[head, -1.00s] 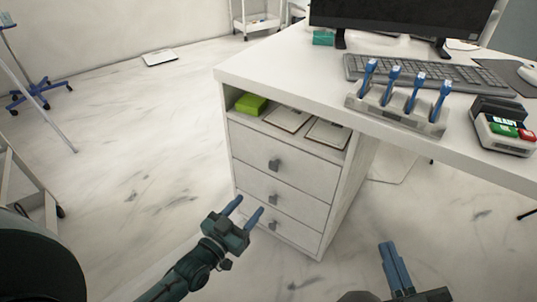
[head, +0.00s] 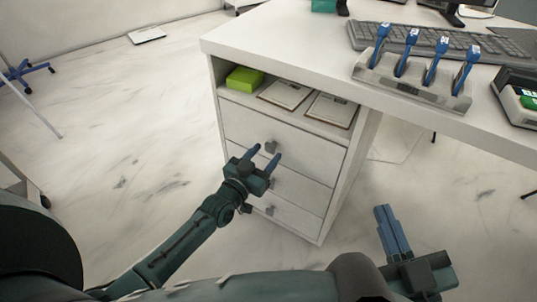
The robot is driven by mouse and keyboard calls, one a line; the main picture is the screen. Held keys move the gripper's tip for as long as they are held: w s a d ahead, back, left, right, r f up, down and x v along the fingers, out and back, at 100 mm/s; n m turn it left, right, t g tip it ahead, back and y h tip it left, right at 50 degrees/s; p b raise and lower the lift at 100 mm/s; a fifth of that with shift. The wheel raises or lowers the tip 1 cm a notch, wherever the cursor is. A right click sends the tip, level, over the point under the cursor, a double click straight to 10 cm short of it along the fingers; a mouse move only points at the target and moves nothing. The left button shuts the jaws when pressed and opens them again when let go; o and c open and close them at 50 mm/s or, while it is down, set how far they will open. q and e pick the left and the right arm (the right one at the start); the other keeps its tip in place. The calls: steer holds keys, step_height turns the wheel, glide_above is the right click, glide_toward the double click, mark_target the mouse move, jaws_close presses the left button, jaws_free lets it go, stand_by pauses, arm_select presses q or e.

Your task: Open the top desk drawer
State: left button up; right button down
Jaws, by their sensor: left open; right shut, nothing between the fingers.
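The white desk (head: 245,40) has a pedestal of three stacked drawers under an open shelf. The top drawer (head: 310,143) is closed, with a small grey knob (head: 270,147) on its front. My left gripper (head: 265,158) is open, its two blue fingers pointing up toward that knob, one on either side of it in the picture. I cannot tell whether they touch it. The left hand partly covers the middle drawer (head: 305,187). The bottom drawer (head: 300,218) is closed too. My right gripper (head: 384,208) is shut and empty, to the right of the pedestal.
The open shelf holds a green box (head: 244,79) and two clipboards (head: 286,94). On the desk stand a rack (head: 410,83) with several blue-topped items, a keyboard (head: 440,42) and a monitor. Open floor lies left of the pedestal.

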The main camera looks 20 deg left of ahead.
arm_select(q)
steer(key=shift+x, duration=1.25)
steer(key=shift+c, duration=0.4)
jaws_close()
